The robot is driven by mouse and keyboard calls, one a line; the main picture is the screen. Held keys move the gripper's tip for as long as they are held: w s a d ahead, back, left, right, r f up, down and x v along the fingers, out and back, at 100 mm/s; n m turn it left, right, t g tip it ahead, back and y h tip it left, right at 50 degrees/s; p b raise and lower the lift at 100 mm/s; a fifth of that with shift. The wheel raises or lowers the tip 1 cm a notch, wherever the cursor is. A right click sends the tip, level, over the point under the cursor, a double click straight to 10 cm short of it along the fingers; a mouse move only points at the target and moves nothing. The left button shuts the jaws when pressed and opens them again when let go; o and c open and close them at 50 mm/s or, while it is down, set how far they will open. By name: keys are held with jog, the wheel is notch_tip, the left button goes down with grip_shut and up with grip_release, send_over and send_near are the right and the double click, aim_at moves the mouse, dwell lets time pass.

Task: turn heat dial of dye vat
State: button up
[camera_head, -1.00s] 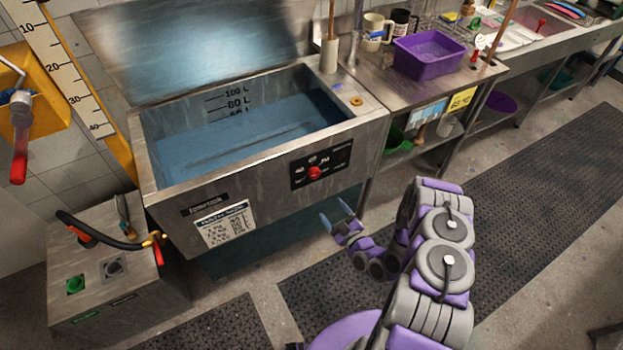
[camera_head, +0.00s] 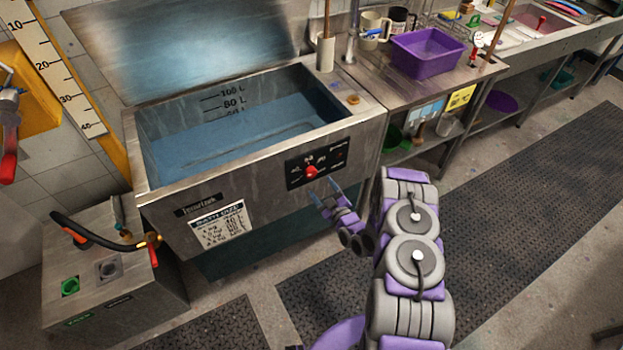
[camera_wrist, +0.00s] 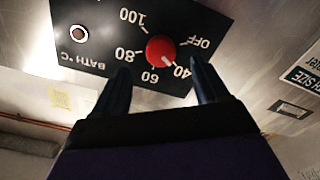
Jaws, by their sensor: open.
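The dye vat (camera_head: 250,165) is a steel tank with blue liquid, in the left half of the head view. Its red heat dial (camera_head: 311,172) sits on a black panel on the front wall. In the wrist view the red dial (camera_wrist: 160,49) shows close up, with its white pointer mark toward 40. The scale around it reads OFF, 40, 60, 80, 100, and the panel is marked BATH °C. My gripper (camera_head: 325,189) is open, just below and in front of the dial. In the wrist view its two fingers (camera_wrist: 163,82) point toward the dial, apart from each other, with nothing between them.
A steel box (camera_head: 110,270) with a green button, hose and red-handled valve stands at lower left. A steel bench with a purple basin (camera_head: 427,58) is right of the vat. Dark floor mats (camera_head: 480,220) lie in front, clear of objects.

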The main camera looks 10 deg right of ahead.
aim_at(313, 176)
jog(key=x, duration=0.2)
jog(key=a+b+x, duration=0.1)
jog(key=x, duration=0.4)
jog(key=shift+s+a, duration=0.15)
jog(key=shift+a, duration=0.15)
jog(key=shift+d, duration=1.2)
jog(key=shift+c, duration=0.2)
jog(key=shift+d, duration=0.2)
jog(key=shift+c, duration=0.8)
jog(key=shift+a, duration=0.1)
jog(key=shift+c, duration=0.7)
jog(key=shift+a, duration=0.9)
jog(key=c, duration=0.5)
jog(key=shift+d, duration=0.15)
jog(key=shift+c, duration=1.1)
jog(key=shift+d+f, duration=0.15)
jog(key=shift+d, duration=0.15)
